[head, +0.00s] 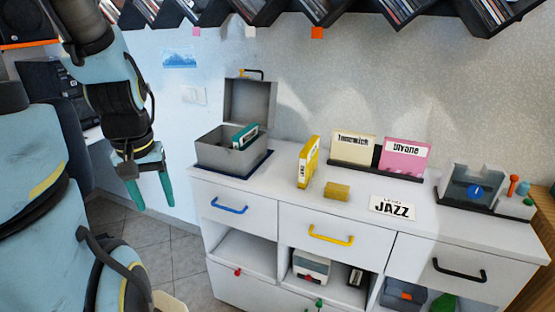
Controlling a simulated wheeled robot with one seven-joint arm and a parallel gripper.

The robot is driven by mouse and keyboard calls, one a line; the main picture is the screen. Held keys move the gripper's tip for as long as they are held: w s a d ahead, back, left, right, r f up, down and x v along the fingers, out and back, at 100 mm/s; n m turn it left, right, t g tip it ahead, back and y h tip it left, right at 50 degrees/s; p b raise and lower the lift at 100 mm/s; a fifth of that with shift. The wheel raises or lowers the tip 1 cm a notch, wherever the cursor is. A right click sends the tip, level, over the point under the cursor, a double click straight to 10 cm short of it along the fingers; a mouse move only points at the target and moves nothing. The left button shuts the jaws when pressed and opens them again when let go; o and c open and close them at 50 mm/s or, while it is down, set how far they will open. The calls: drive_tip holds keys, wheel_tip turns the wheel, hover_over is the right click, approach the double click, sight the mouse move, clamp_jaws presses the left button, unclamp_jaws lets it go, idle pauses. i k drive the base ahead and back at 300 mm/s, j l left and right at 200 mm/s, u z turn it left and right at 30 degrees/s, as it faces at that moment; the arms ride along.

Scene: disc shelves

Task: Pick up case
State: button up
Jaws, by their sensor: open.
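A yellow case (308,162) with dark lettering on its spine stands upright on the white cabinet top. A teal case (245,137) leans inside an open grey metal box (226,155) at the cabinet's left end. A cream case (353,146) and a pink case (404,155) stand in a dark holder at the back. My gripper (150,195) hangs at the left with its teal fingers pointing down. It is open and empty, clear of the cabinet's left edge and apart from all the cases.
A JAZZ card (392,207) lies to the right. A grey-and-blue device (476,186) stands at the right end. Dark zigzag shelves (345,12) hang above. The cabinet drawers have blue (229,206), yellow (331,236) and black handles.

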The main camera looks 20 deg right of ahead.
sight(308, 156)
drive_tip(key=l+u, duration=0.1)
drive_tip(key=u, duration=0.25)
drive_tip(key=k+l+u, duration=0.1)
drive_tip(key=u, duration=0.25)
drive_tip(key=l+u, duration=0.1)
drive_tip(key=u, duration=0.25)
drive_tip(key=k+l+u, duration=0.3)
drive_tip(key=k+l, duration=0.15)
drive_tip(key=k+l+u, duration=0.3)
drive_tip(key=k, duration=0.25)
drive_tip(key=k+l, duration=0.2)
drive_tip(key=k+u, duration=0.05)
drive_tip(key=k, duration=0.05)
